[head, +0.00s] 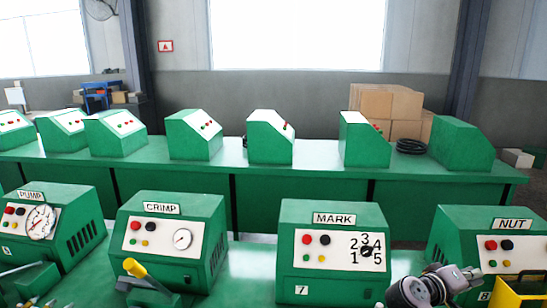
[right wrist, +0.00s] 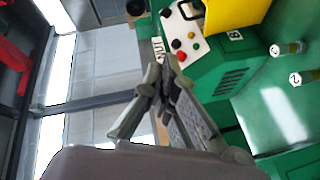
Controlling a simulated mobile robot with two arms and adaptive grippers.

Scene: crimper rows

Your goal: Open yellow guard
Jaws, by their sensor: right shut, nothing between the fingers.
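The yellow guard (head: 508,297) is at the bottom right in the head view, in front of the green NUT machine (head: 462,222), and is cut off by the frame's edge. In the right wrist view the yellow guard (right wrist: 238,16) is at the top, beside the machine's white button panel (right wrist: 184,32). My right gripper (head: 476,274) is left of the guard in the head view, overlapping the lower left of the NUT machine. In the right wrist view my right gripper (right wrist: 170,78) has its fingertips together, with nothing between them and apart from the guard. My left gripper is not in view.
The MARK (head: 333,285), CRIMP (head: 200,275) and PUMP (head: 75,205) machines stand in the same row to the left. A yellow-tipped lever (head: 134,268) sticks up before CRIMP. Numbered cylinders (right wrist: 288,48) stand on the green bench beyond the guard.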

